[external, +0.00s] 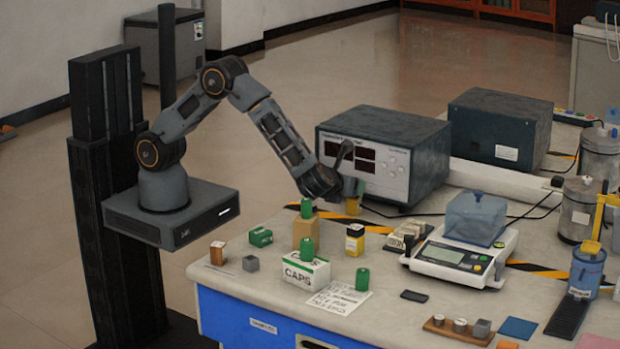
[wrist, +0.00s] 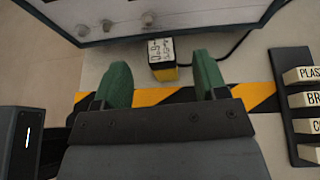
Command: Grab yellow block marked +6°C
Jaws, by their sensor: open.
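A small yellow block (wrist: 164,74) with a white face bearing dark handwriting is in the wrist view; the writing looks upside down and is hard to read. It stands just in front of the instrument box. My gripper (wrist: 162,78) is open, its two green fingers apart, with the block between and just beyond their tips. In the external view my gripper (external: 352,185) is low beside the instrument, and a yellow block (external: 352,206) shows partly hidden below it. Another yellow block (external: 355,241) with a black top and label stands nearer; its mark is unreadable.
The grey instrument box (external: 385,155) is close behind my gripper. A rack of labelled blocks (wrist: 302,100) is to the right. A scale (external: 455,256), a CAPS box (external: 305,272) and green cylinders (external: 362,279) stand on the table. A black cable runs by the block.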

